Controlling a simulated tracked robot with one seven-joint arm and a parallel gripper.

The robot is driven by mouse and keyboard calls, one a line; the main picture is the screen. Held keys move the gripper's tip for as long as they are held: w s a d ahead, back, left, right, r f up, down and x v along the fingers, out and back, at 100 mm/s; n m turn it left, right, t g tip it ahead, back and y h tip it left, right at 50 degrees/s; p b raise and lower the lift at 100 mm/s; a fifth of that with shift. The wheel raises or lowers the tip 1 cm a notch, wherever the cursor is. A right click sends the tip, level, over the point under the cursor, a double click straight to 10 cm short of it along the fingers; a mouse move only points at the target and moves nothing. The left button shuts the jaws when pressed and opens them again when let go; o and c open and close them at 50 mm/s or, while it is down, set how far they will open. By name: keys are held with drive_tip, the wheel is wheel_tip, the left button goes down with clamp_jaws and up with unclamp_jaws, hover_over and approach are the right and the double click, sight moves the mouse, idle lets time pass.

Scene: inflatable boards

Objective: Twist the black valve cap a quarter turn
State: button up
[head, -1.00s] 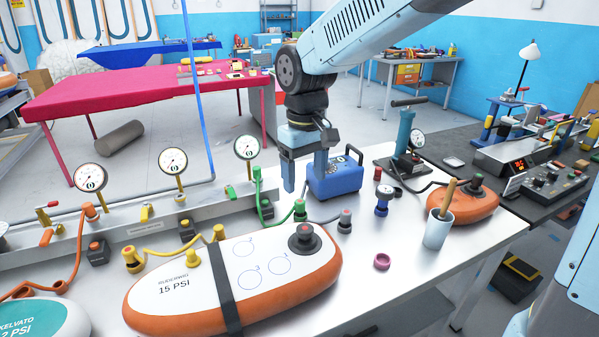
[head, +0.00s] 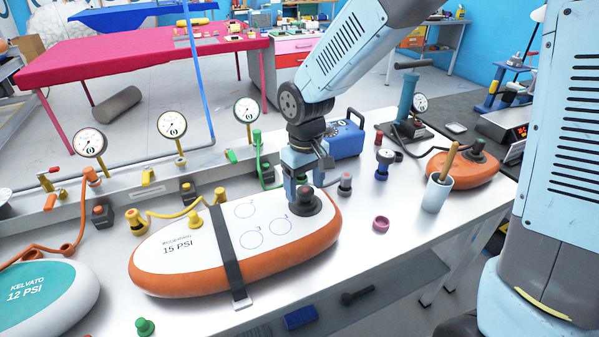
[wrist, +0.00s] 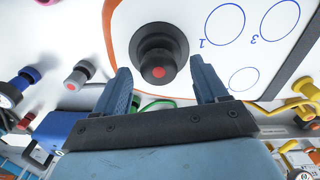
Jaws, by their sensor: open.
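The black valve cap (head: 305,201), with a red centre, sits on the right end of the white and orange board marked 15 PSI (head: 185,262). In the wrist view the cap (wrist: 159,50) shows as a round black knob on a wider dark base. My gripper (head: 303,195) is over the cap in the head view. In the wrist view its two blue fingers (wrist: 163,82) are open, with the cap between and just beyond their tips. I see gaps on both sides and no contact. The fingertips partly overlap the cap in the head view.
A black strap (head: 231,262) crosses the board. A grey fitting with a red top (head: 345,184) stands close to its right end. Gauges and hoses line the back rail.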

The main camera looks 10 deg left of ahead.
drive_tip(key=shift+f, duration=0.35)
drive_tip(key=c, duration=1.1)
drive_tip(key=m, duration=0.3)
drive_tip(key=shift+m, duration=1.1)
drive_tip(key=m, duration=0.2)
drive_tip(key=shift+m, duration=0.3)
drive_tip(key=shift+w+m, duration=0.1)
drive_tip(key=shift+m, duration=1.1)
